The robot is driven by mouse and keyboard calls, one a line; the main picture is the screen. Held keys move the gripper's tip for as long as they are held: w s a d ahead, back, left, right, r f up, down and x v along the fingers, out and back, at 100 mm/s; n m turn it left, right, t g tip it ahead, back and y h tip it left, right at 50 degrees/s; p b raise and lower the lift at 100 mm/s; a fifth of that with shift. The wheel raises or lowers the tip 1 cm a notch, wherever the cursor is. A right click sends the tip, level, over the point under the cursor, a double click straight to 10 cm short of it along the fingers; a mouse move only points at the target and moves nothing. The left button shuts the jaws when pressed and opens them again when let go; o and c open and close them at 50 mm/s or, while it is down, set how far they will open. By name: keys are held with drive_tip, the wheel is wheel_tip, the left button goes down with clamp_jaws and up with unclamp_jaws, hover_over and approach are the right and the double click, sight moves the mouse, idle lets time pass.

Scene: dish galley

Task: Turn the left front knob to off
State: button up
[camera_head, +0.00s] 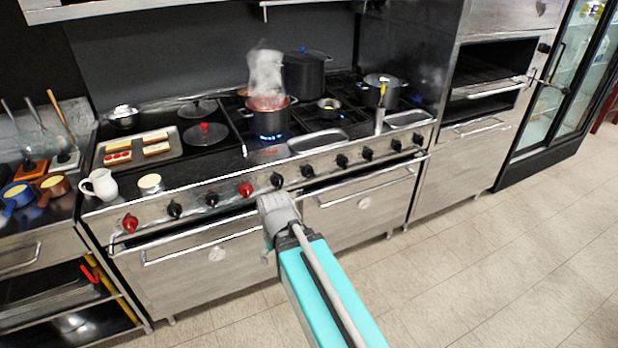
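A row of knobs runs along the stove's front panel (228,195). The leftmost knob (130,223) is red, and another red knob (246,189) sits further right. Between them are two black knobs (175,209), and several more black knobs (307,171) continue to the right. A blue flame shows under a steaming reddish pot (267,119) on the front burner. The grey end of my arm, with my gripper (279,210), is in front of the panel, below and right of the second red knob. Its fingers cannot be made out, and I see no contact with a knob.
A tray with food (138,148), a white jug (99,184) and a small cup (150,183) stand at the stove's left. Oven handles (200,246) jut out below the knobs. A pan handle (379,121) reaches the front edge at right. The floor (470,265) is clear.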

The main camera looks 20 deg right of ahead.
drive_tip(key=w+f+n+t+y+b, duration=0.1)
drive_tip(key=w+f+t+y+b, duration=0.4)
drive_tip(key=w+b, duration=0.4)
drive_tip(key=m+t+h+b, duration=0.5)
drive_tip(key=t+b, duration=0.8)
drive_tip(key=b, duration=0.6)
approach(311, 176)
drive_tip(key=s, duration=0.3)
drive_tip(key=shift+d, duration=0.15)
drive_tip(key=shift+w+a, duration=0.2)
drive_tip(key=shift+w, duration=6.65)
